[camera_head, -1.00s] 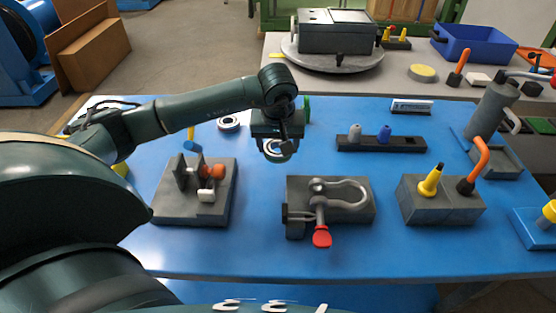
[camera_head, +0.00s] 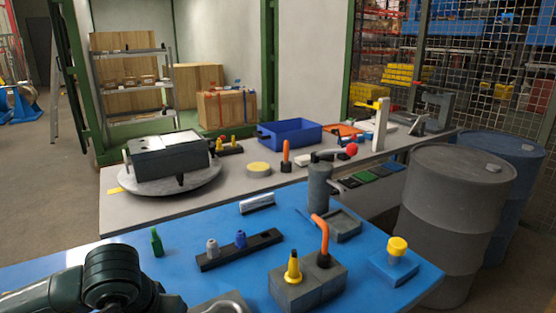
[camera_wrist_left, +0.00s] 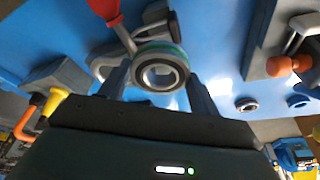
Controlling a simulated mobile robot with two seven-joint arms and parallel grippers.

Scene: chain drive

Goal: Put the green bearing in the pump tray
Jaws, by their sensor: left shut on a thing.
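The green bearing (camera_wrist_left: 161,71), a metal ring with a green band around its rim, shows in the left wrist view between the two fingers of my left gripper (camera_wrist_left: 158,84). The gripper is shut on it and holds it over the blue table. In the head view only my left arm shows at the lower left; its gripper and the bearing are out of that picture. The pump (camera_head: 319,187), a grey cylinder with a red-knobbed lever, stands on the blue table. The shallow grey pump tray (camera_head: 347,230) is at its base and looks empty. My right gripper is not in view.
A black rack (camera_head: 218,258) with grey and blue pegs and a green bottle (camera_head: 156,242) stand left of the tray. Grey blocks (camera_head: 290,290) with a yellow cone and an orange hooked handle stand in front of it. A blue block with a yellow knob (camera_head: 397,246) is to its right.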

